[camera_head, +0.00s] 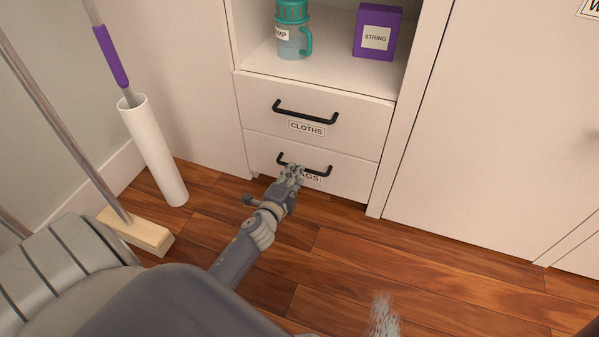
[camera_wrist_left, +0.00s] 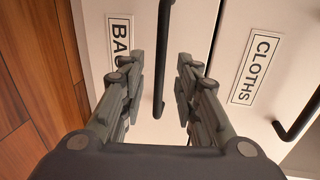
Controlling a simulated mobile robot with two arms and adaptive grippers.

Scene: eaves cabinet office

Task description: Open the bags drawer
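The bags drawer (camera_head: 345,171) is the lower drawer of the white cabinet and looks shut. Its label is partly hidden by my left gripper (camera_head: 292,172) in the head view; in the left wrist view the bags label (camera_wrist_left: 120,42) reads "BA" with the rest covered. The drawer's black bar handle (camera_wrist_left: 161,60) runs between the two spread fingers of my left gripper (camera_wrist_left: 160,85) in the left wrist view. The fingers stand apart, one on each side of the handle, with gaps showing. I cannot tell how deep the handle sits between them. My right gripper is not in view.
The cloths drawer (camera_head: 355,118) above looks shut, with a black handle (camera_head: 305,112). A teal bottle (camera_head: 292,35) and a purple string box (camera_head: 377,32) stand on the shelf.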

